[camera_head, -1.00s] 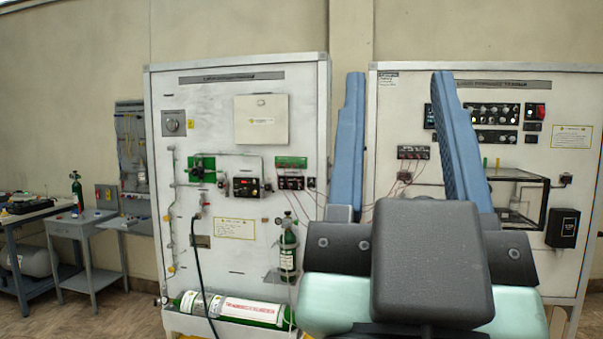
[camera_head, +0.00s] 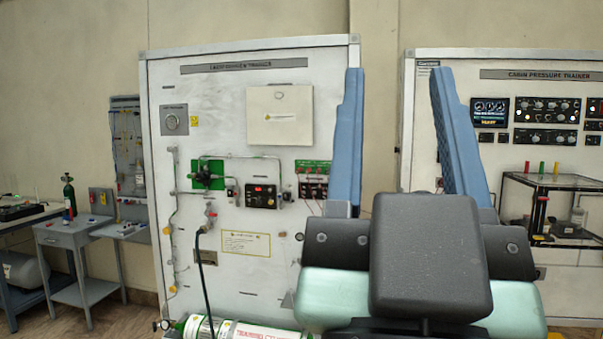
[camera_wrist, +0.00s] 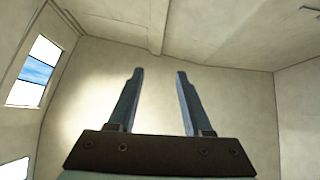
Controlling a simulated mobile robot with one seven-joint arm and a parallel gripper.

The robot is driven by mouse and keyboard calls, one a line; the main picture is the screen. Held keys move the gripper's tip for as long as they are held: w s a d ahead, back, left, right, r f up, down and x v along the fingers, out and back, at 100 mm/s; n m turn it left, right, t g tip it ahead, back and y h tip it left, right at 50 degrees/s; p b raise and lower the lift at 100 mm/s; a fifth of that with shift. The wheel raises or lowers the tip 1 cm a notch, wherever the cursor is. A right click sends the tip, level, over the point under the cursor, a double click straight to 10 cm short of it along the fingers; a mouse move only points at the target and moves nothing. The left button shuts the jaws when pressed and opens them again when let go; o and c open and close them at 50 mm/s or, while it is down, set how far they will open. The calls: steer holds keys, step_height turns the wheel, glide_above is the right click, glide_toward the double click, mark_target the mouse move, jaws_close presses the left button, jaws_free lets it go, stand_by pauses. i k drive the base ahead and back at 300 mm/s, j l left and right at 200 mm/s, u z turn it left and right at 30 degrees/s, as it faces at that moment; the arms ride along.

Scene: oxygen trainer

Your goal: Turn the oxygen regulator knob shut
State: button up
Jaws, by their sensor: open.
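The upright white oxygen trainer panel (camera_head: 235,100) stands ahead, left of my gripper. On it, a dark regulator fitting (camera_head: 207,175) sits on a green plate, with thin pipes running from it. Its knob is too small to make out clearly. Below it is a small valve with a red part (camera_head: 210,213) and a black hose. My gripper (camera_head: 397,70) is in front of the panel's right side, touching nothing. In the wrist view my gripper (camera_wrist: 159,72) is open and empty, its two fingers pointing up towards the wall and ceiling.
A green and white cylinder (camera_head: 240,329) lies at the panel's foot. The cabin pressure trainer (camera_head: 505,90) stands to the right, with a glass-sided box (camera_head: 550,205).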

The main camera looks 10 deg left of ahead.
mark_target(200, 178)
steer(key=i+j, duration=2.5)
steer(key=i+j+u, duration=0.05)
steer(key=j, duration=0.05)
